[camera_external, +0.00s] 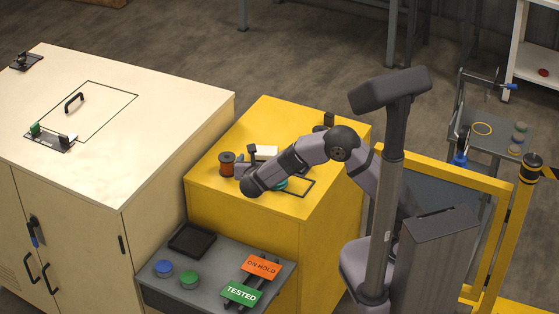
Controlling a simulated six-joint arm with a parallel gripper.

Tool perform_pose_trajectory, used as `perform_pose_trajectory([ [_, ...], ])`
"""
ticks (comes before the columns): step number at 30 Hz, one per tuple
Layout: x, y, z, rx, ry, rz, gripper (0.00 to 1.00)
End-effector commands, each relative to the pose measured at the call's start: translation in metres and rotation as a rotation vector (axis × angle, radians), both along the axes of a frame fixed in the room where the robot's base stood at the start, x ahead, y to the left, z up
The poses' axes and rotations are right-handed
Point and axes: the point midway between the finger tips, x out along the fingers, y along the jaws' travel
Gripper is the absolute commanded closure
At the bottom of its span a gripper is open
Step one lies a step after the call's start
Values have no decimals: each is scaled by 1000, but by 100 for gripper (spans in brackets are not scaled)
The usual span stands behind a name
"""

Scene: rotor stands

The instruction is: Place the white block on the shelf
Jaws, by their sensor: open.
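The white block (266,152) lies on top of the yellow cabinet (270,217), near the middle of its back half. My gripper (246,166) is low over the cabinet top, just left of the block and close to it. It is open, but my own arm hides part of it, and I cannot tell whether it touches the block. A white shelf unit (529,61) stands at the far upper right, cut off by the picture edge, with a small red item on it.
A copper-coloured spool (227,164) stands close to my gripper's left. A teal round item is partly behind my forearm. A grey side table (217,276) holds a black tray, blue and green round pieces and two signs. A yellow frame (445,167) stands at the right.

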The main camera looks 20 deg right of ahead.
Motion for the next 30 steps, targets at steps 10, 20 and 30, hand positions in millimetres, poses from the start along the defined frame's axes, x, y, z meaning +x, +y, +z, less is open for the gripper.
perform_pose_trajectory([
  [10, 16, -7, -9, 0, -1, -4, 12],
  [20, 47, -19, -19, 0, -2, 2, 12],
  [30, 63, -26, -27, 0, -2, 1, 12],
])
